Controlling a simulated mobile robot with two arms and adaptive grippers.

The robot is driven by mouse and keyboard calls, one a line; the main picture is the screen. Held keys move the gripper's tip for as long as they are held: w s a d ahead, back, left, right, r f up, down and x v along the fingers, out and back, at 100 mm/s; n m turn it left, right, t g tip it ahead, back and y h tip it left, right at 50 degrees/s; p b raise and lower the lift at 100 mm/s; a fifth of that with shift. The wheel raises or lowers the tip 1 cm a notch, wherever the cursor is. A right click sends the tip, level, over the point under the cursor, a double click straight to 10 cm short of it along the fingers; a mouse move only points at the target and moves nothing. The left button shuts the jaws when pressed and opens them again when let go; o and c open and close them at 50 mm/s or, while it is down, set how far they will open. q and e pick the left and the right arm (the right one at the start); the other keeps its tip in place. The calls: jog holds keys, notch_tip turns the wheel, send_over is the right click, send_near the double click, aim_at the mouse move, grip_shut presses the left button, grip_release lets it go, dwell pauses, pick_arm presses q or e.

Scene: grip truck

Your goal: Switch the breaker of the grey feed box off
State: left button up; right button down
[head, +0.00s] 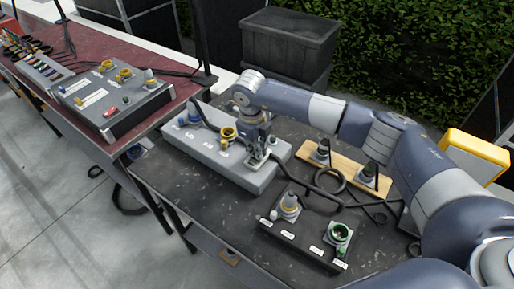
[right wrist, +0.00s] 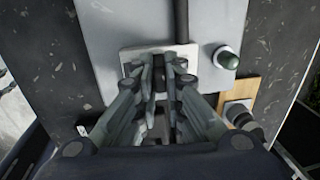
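The grey feed box (head: 215,160) lies on the dark table, with a blue connector, a yellow socket and small labels on its top. My right gripper (head: 258,157) points down at the box's right end. In the right wrist view, its fingertips (right wrist: 158,72) are close together at a pale plate (right wrist: 130,57) on the grey box (right wrist: 110,25). A narrow dark gap or part shows between the fingers. The breaker's lever is hidden by the fingers, so I cannot tell whether they touch or grip it. My left gripper is not in view.
A black box (head: 300,245) with sockets stands at the table's front. A wooden strip (head: 345,172) with two connectors and a coiled black cable (head: 330,180) lie at the right. A second grey box (head: 115,105) stands on the reddish table. A dark green knob (right wrist: 225,58) sits near my fingers.

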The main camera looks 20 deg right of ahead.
jog(key=t+h+b, duration=0.1)
jog(key=b, duration=0.1)
jog(key=a+t+h+b, duration=0.1)
jog(key=b, duration=0.1)
jog(key=shift+s+f+h+b, duration=0.3)
jog(key=shift+s+f+b, duration=0.05)
jog(key=shift+s+f, duration=0.05)
jog(key=shift+s+a+r+t+h+b, duration=0.1)
jog(key=shift+a+t+h+b, duration=0.15)
jog(key=shift+h+b, duration=0.2)
jog(key=shift+d+r, duration=0.1)
jog(key=c, duration=1.7)
grip_release()
jog(key=shift+v, duration=4.05)
